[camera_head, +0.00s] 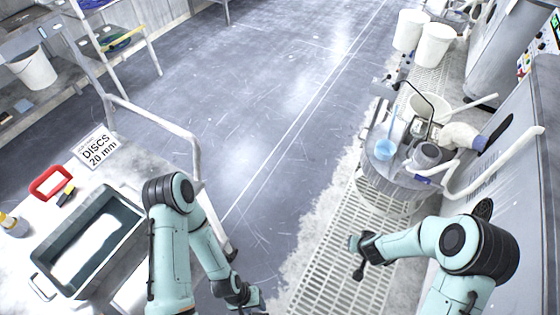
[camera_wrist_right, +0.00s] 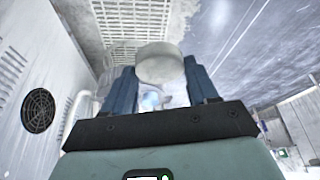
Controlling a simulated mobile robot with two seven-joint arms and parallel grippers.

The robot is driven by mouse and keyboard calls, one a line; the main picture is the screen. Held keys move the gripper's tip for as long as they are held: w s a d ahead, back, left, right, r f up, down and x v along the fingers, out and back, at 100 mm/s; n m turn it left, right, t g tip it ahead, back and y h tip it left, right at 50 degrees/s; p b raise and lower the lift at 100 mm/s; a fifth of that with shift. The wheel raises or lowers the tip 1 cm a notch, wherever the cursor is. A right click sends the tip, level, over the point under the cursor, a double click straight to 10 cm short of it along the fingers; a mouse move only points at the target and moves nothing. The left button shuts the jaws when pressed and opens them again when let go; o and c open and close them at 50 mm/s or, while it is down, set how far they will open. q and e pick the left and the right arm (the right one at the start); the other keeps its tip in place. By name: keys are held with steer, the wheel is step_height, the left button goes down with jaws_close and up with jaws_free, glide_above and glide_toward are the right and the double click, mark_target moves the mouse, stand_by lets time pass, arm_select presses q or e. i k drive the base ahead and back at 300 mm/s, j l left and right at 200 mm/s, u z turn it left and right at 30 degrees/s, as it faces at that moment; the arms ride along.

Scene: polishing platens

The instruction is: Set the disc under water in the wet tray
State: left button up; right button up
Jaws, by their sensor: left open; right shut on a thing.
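My right gripper (camera_wrist_right: 160,88) is shut on a pale grey round disc (camera_wrist_right: 160,66), which sits between its two blue fingers in the right wrist view. In the head view this gripper (camera_head: 356,256) hangs over the floor grating, and I cannot make out the disc there. The wet tray (camera_head: 58,281) is a grey rectangular tub on the bench at left, with a bright white reflection inside. My right gripper is far to the right of it. My left gripper (camera_head: 248,300) is open near the bottom edge, right of the tray; its fingers are small and unclear.
A "DISCS 20 mm" sign (camera_head: 96,148), a red frame (camera_head: 50,183) and a yellow-capped bottle (camera_head: 14,226) are on the bench. A pale rail (camera_head: 150,118) runs along its far side. A round machine (camera_head: 400,170) stands at right. The middle floor is clear.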

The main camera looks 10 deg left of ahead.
mark_target(114, 225)
steer(key=u, duration=2.85)
